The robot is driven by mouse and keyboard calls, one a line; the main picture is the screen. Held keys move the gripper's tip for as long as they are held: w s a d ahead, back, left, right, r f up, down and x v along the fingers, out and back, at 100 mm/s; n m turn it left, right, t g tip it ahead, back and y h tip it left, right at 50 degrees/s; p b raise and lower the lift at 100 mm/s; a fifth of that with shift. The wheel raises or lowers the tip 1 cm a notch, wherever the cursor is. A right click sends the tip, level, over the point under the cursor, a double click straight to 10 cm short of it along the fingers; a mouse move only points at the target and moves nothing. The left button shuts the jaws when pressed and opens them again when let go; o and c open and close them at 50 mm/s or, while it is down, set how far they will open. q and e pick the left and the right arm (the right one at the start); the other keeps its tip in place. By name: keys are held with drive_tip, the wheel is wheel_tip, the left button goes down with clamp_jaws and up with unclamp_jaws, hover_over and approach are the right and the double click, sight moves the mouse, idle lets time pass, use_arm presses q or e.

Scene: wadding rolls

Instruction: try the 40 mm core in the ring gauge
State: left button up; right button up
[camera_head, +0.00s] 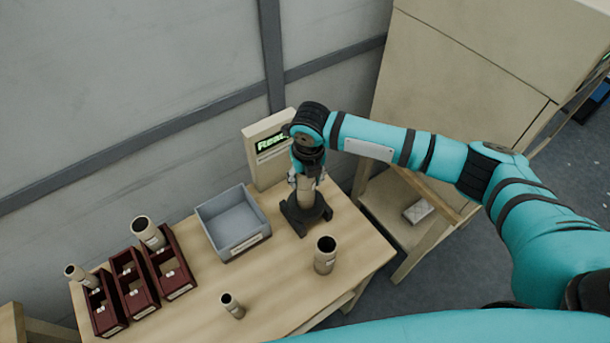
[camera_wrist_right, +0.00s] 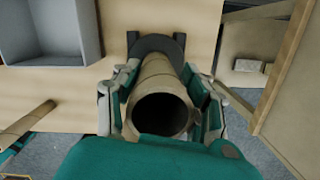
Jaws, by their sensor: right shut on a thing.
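My right gripper (camera_head: 307,184) points down over the black ring gauge (camera_head: 318,214) on the table. It is shut on a tan cardboard core (camera_head: 306,199), which I take to be the 40 mm core. In the right wrist view the core (camera_wrist_right: 158,112) sits between the fingers of the gripper (camera_wrist_right: 165,105), its open end towards the camera. Its far end meets the dark gauge (camera_wrist_right: 158,43). I cannot tell whether that end is inside the ring or just above it. My left gripper is not in view.
A grey bin (camera_head: 258,239) stands left of the gauge. A wide core (camera_head: 325,260) and a small core (camera_head: 233,308) stand near the front. Maroon holders (camera_head: 180,289) at the left bear two cores. A panel with green text (camera_head: 272,142) stands behind the gauge.

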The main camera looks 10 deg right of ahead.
drive_tip(key=shift+s+f, duration=0.3)
drive_tip(key=shift+f, duration=0.25)
idle(1.4)
drive_tip(key=o, duration=1.2)
drive_tip(key=shift+w, duration=0.25)
drive_tip(key=shift+o, duration=0.2)
drive_tip(key=shift+r, duration=0.15)
